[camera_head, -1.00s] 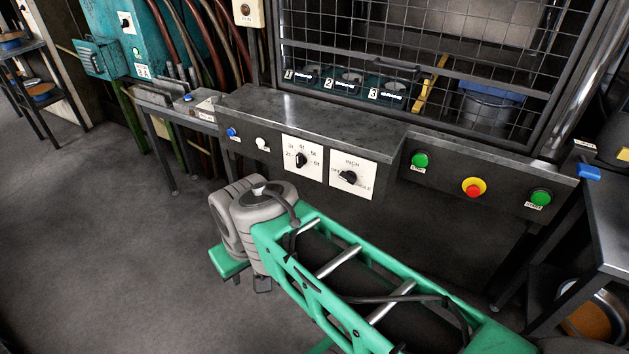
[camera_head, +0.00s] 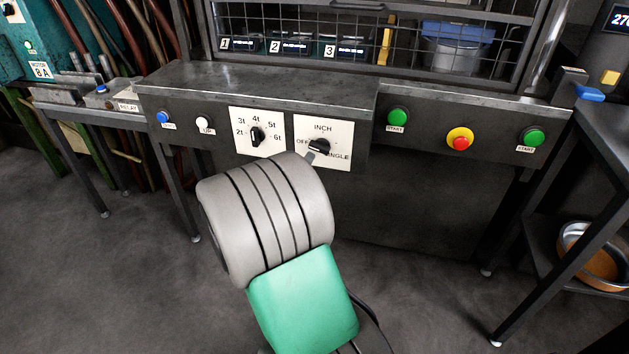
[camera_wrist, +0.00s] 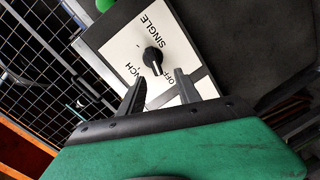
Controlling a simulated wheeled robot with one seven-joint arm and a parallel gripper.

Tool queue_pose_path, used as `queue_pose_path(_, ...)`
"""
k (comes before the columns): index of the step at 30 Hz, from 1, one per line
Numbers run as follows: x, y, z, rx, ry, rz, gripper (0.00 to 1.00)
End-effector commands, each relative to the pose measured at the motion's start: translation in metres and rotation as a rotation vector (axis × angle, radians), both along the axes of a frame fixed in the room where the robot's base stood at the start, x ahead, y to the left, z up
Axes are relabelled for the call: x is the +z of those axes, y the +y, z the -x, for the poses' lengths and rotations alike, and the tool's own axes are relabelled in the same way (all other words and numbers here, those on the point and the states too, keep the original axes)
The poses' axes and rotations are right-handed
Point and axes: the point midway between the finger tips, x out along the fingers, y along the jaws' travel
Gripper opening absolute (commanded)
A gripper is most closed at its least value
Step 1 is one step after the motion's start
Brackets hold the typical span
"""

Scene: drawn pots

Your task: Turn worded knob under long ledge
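The worded knob (camera_head: 318,146) is black, on a white plate (camera_head: 340,130) marked INCH, OFF and what reads as SINGLE, under the long grey ledge (camera_head: 250,82). In the wrist view the knob (camera_wrist: 153,57) is just beyond my fingertips, and its pale line appears to point toward OFF. My gripper (camera_wrist: 160,84) is open, its two dark fingers apart and empty, with the knob a little ahead of the gap. I see no contact. In the head view my grey wrist hides most of the gripper and the plate's lower left corner.
A numbered knob (camera_head: 256,136) marked 2t to 6t sits just left. A blue button (camera_head: 163,117) and a white button (camera_head: 204,122) are further left. Green buttons (camera_head: 397,117) and a red button (camera_head: 460,141) are right. A dark table (camera_head: 585,150) stands at right.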

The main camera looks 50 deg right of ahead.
Motion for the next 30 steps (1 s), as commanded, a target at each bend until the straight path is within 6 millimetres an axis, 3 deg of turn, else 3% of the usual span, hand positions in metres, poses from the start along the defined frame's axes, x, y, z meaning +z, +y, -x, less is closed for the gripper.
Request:
queue_pose_path(1,-0.016,-0.007,0.003,0.008,0.038,0.072,0.40)
queue_pose_path(5,-0.008,-0.017,0.003,0.029,0.084,0.165,0.40)
queue_pose_path(18,-0.004,-0.081,-0.025,0.029,0.079,0.164,0.40)
queue_pose_path(26,-0.005,-0.083,-0.027,0.033,0.080,0.163,0.40)
queue_pose_path(30,-0.005,-0.083,-0.027,0.033,0.079,0.163,0.30)
